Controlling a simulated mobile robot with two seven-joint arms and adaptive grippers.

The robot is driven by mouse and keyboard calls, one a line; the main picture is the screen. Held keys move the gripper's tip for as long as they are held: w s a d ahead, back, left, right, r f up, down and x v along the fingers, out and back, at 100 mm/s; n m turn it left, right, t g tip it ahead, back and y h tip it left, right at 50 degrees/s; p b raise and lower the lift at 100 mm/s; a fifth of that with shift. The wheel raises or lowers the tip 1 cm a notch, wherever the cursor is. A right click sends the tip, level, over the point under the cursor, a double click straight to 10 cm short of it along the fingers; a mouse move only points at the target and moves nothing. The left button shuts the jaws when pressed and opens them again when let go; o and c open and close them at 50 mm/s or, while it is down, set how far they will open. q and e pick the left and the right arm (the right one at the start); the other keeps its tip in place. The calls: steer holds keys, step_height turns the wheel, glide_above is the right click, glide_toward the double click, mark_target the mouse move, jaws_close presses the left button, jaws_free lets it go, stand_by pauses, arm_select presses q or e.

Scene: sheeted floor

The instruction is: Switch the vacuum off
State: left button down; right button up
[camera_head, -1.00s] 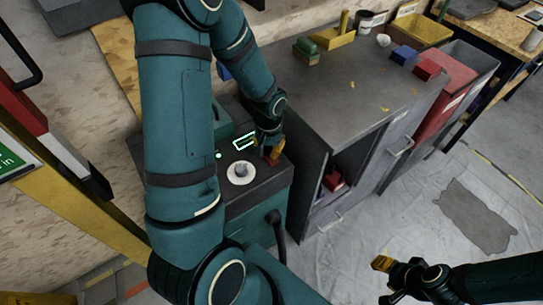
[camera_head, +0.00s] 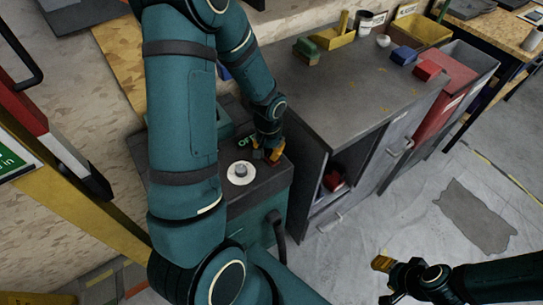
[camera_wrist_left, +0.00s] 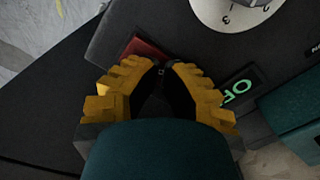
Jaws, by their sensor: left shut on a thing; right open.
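The vacuum (camera_head: 262,195) is a teal box with a dark top at the left of the grey cabinet. Its top carries a white dial (camera_head: 240,173), which also shows in the left wrist view (camera_wrist_left: 235,8), and a small display (camera_head: 246,141). The display shows green letters "OF" in the left wrist view (camera_wrist_left: 240,90), the rest cut off. My left gripper (camera_head: 270,156) is down at the top of the vacuum, its yellow fingers closed on the red switch (camera_wrist_left: 148,48), which they partly hide.
The grey cabinet (camera_head: 345,95) stands right beside the vacuum, with an open shelf holding a red item (camera_head: 334,181). Yellow, blue and red bins and blocks sit on and beyond it. A black hose (camera_head: 276,228) is at the vacuum's front.

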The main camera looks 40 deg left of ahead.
arm_select(q)
steer(key=shift+r+p, duration=2.6)
steer(key=shift+r, duration=0.9)
steer(key=s+d+f+h, duration=0.1)
steer(key=s+d+f, duration=0.1)
steer(key=d, duration=0.6)
steer(key=s+d+f+t+h, duration=0.1)
steer(key=s+d+f, duration=0.1)
steer(key=d+f, duration=0.3)
steer(key=s+d+f+m+h, duration=0.1)
steer(key=d+f, duration=0.3)
steer(key=d, duration=0.7)
steer(key=shift+s+f+t+h, duration=0.2)
steer(key=shift+s+t+h, duration=0.1)
steer(key=shift+s+h, duration=0.25)
